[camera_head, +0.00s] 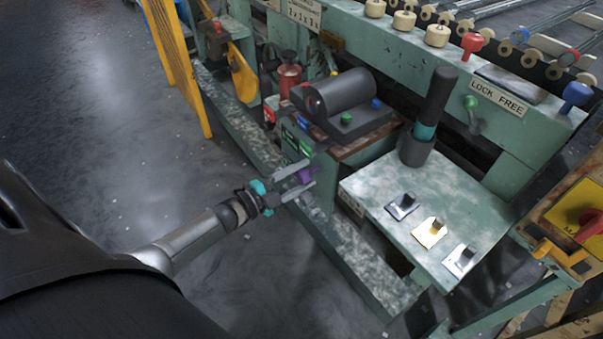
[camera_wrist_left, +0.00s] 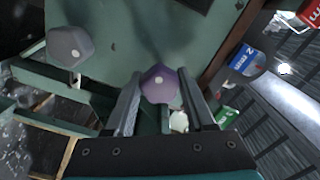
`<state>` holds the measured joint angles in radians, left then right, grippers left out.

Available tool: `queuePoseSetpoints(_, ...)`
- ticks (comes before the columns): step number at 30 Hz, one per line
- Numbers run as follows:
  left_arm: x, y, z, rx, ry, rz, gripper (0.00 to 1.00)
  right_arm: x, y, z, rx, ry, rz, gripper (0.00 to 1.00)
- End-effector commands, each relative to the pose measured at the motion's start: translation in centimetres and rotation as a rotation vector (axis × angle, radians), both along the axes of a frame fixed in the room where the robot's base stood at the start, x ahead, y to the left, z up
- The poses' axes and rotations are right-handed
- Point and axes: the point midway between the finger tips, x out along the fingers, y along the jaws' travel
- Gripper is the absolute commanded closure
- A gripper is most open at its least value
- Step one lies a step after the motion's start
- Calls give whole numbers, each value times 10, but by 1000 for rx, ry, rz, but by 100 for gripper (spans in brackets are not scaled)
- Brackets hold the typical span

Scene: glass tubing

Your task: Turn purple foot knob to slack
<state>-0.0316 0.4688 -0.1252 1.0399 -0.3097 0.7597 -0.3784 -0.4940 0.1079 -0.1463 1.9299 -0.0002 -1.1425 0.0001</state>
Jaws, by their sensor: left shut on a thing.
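The purple foot knob (camera_wrist_left: 160,84) is a faceted knob with a pale dot at its centre, low on the green machine. In the left wrist view it sits between the two fingers of my left gripper (camera_wrist_left: 162,100). The knob's shaft is hidden. My right gripper is in neither view.
A grey knob (camera_wrist_left: 70,47) stands left of the purple one in the wrist view. A blue label (camera_wrist_left: 240,60) and a green label (camera_wrist_left: 225,117) are at right. The machine's worktop (camera_head: 455,200) holds three small levers. Open floor (camera_head: 150,190) lies to the left.

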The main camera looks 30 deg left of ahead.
Motion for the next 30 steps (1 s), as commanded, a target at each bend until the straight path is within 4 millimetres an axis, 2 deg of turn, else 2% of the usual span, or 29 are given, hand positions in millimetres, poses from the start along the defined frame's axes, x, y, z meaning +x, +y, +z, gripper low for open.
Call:
queuePoseSetpoints(12, 0, 0, 0, -267, 111, 0, 100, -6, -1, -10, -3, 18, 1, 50)
queuePoseSetpoints(30, 0, 0, 0, -353, 147, 0, 100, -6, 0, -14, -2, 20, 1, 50)
